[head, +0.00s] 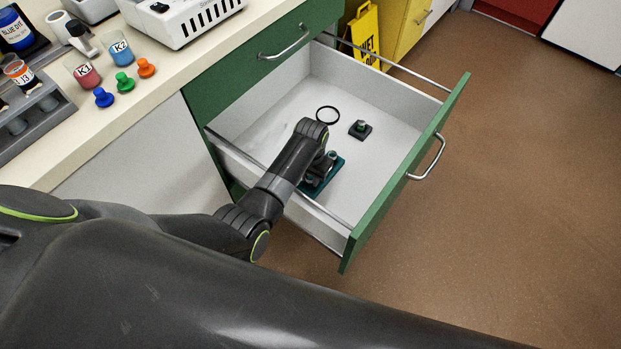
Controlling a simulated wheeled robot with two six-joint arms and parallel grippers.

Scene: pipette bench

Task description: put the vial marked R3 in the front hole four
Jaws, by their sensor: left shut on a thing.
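My left arm reaches down into the open drawer. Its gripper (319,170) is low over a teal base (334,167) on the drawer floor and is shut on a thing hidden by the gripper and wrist. No label R3 can be read anywhere. A grey rack with holes (42,101) stands on the bench at the left edge, partly cut off. A vial with an orange top (20,75) is at this rack; its label is partly legible. My right gripper is out of view.
Beakers K1 (86,75) and K2 (120,52), coloured stoppers (124,83) and a white device (185,18) are on the bench. A yellow sign (364,35) stands behind.

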